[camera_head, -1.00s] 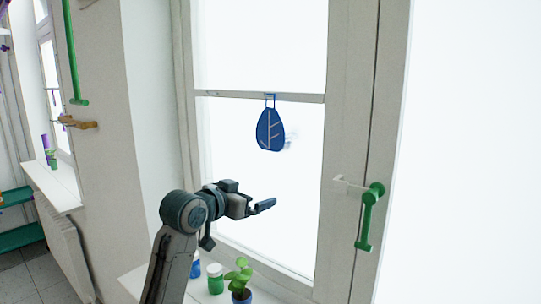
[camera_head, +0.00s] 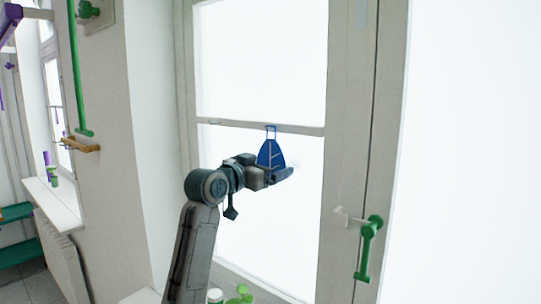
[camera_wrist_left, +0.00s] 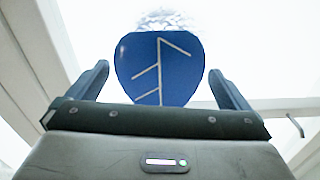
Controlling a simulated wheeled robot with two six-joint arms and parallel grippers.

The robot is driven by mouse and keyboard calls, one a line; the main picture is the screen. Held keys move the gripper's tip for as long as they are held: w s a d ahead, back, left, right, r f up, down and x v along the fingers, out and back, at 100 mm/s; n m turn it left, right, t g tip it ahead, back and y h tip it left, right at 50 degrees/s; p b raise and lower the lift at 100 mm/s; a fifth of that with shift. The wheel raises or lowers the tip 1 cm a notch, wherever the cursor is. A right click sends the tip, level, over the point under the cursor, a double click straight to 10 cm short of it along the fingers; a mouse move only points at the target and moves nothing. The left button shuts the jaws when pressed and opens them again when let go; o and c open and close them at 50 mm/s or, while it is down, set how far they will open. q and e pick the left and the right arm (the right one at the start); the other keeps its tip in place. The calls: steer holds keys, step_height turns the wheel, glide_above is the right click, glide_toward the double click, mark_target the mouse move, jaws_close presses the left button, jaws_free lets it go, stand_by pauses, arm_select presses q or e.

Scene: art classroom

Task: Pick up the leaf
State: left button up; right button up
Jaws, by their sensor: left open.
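The blue leaf (camera_head: 270,153) with pale veins hangs by a loop from the window's crossbar. My left gripper (camera_head: 286,173) is in front of its lower part and hides that part in the head view. In the left wrist view, the leaf (camera_wrist_left: 160,68) stands between the two spread fingers of my left gripper (camera_wrist_left: 160,85). A gap shows on each side of the leaf, and the fingers are open. I cannot tell how deep the leaf reaches between them. My right gripper is not in view.
The window crossbar (camera_head: 225,125) runs just above the leaf. A green window handle (camera_head: 368,250) is on the frame to the right. A green plant (camera_head: 241,294) and a jar lid (camera_head: 215,295) show at the bottom, below my arm.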

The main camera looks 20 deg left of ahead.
mark_target(271, 164)
arm_select(q)
steer(key=p+x, duration=0.2)
steer(key=x, duration=0.1)
steer(key=shift+w+d+r, duration=0.1)
steer(key=shift+r, duration=0.15)
steer(key=shift+w+d+f, duration=0.15)
steer(key=shift+w+d, duration=0.05)
steer(key=shift+w, duration=0.1)
steer(key=shift+a, duration=0.1)
steer(key=c, duration=0.8)
